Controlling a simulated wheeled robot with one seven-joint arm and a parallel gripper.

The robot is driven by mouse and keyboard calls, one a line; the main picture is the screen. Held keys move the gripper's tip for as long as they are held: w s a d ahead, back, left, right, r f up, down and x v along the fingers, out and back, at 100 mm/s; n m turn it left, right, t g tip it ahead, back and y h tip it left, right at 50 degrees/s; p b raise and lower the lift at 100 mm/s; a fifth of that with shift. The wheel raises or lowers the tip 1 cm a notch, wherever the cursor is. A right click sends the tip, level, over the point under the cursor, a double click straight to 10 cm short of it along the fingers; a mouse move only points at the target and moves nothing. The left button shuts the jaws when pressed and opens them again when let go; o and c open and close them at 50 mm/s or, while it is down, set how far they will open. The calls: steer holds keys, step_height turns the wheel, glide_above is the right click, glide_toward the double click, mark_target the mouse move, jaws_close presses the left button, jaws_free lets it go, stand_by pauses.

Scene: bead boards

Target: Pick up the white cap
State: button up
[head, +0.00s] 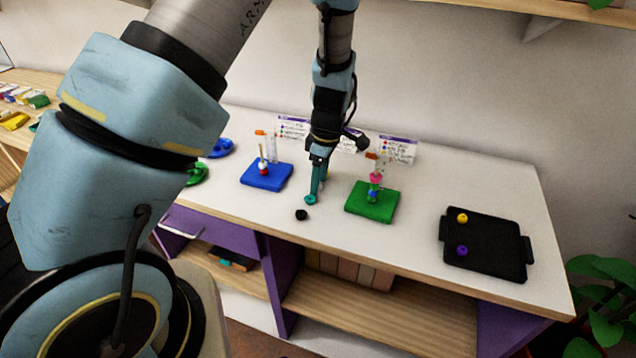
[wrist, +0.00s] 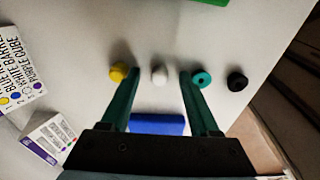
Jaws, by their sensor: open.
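The white cap (wrist: 159,76) lies on the table in the wrist view, in a row between a yellow piece (wrist: 117,72) and a teal piece (wrist: 201,79). My gripper (wrist: 160,72) is open and points down, with one fingertip on each side of the white cap as seen from the wrist. I cannot tell how far above the table the tips are. The left tip is close to the yellow piece and the right tip close to the teal piece. In the head view my gripper (head: 317,195) hides the white cap.
A black piece (wrist: 237,81) ends the row on the right. In the head view a blue board (head: 266,182) with a peg stands left and a green board (head: 372,208) with stacked beads right. A black tray (head: 490,245) holds a yellow bead (head: 462,217) and a purple bead (head: 462,250).

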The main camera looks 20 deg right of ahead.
steer(key=shift+c, duration=0.4)
jaws_close()
steer(key=shift+r, duration=0.15)
